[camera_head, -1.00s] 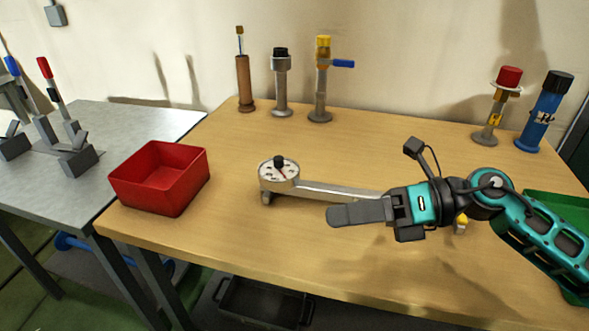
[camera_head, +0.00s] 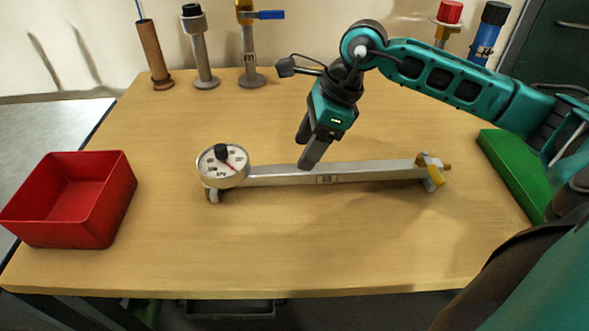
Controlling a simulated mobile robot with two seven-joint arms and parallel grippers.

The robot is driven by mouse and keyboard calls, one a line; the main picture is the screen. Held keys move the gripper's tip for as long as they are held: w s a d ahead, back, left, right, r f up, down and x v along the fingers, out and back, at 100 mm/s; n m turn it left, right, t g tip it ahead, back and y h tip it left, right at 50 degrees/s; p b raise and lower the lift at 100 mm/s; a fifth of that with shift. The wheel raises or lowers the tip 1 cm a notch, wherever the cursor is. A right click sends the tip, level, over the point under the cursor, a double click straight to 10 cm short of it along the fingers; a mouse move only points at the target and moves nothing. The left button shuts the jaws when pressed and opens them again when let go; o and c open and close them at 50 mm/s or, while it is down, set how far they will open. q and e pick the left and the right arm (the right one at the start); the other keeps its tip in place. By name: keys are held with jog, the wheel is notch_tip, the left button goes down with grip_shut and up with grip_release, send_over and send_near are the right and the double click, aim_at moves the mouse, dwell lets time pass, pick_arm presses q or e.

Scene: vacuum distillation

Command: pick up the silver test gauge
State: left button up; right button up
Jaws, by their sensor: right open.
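The silver test gauge (camera_head: 345,173) lies across the middle of the wooden table. Its round white dial with a black knob (camera_head: 222,160) is at the left end. A brass and yellow fitting (camera_head: 434,170) is at its right end. My right gripper (camera_head: 306,149) is open and points down at the middle of the gauge's bar. Its fingers overlap the bar's back edge in the picture; I cannot tell whether they touch it. Nothing shows between the fingers. My left gripper is out of view.
A red open bin (camera_head: 118,205) stands at the left, and a green tray (camera_head: 512,168) at the right. Several upright fittings, including a brown one (camera_head: 153,55) and a blue-handled one (camera_head: 249,50), line the back. The table's front is clear.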

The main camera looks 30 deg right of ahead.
jog(key=shift+x, duration=3.15)
jog(key=shift+s+f, duration=0.1)
jog(key=shift+s, duration=0.05)
jog(key=shift+c, duration=0.2)
jog(key=shift+d, duration=0.1)
grip_shut()
